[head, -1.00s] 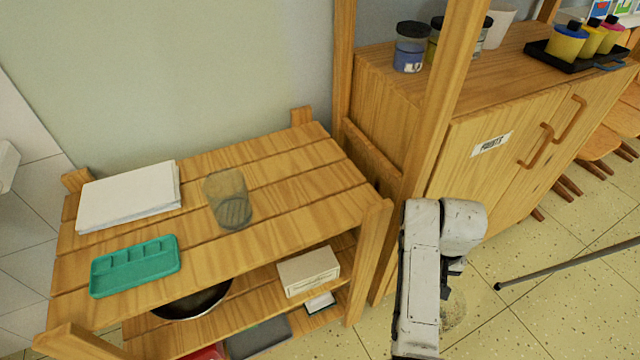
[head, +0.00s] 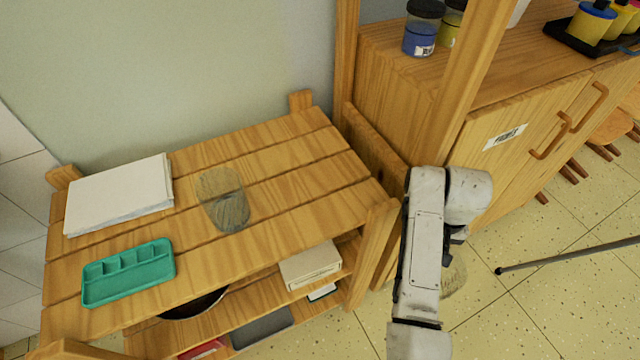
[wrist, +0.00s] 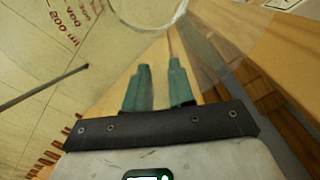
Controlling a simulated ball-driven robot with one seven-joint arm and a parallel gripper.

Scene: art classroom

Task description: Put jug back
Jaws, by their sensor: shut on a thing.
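The clear jug with red volume marks (wrist: 72,22) fills the upper part of the wrist view, close to the camera. My gripper (wrist: 158,78) has teal fingers and is shut on the jug; the exact grip point is hard to see through the clear wall. In the head view a bit of the jug (head: 456,276) shows beside my arm, above the floor and right of the slatted shelf; the arm hides the rest. The slatted wooden shelf (head: 290,160) has a clear grey tumbler-like vessel (head: 222,200) on its top.
A paper stack (head: 120,195) and a teal tray (head: 128,272) lie on the shelf top; its right part is clear. A box (head: 310,264) is on the lower level. A wooden cabinet (head: 500,130) with jars (head: 422,28) stands right. A dark pole (head: 560,255) crosses the floor.

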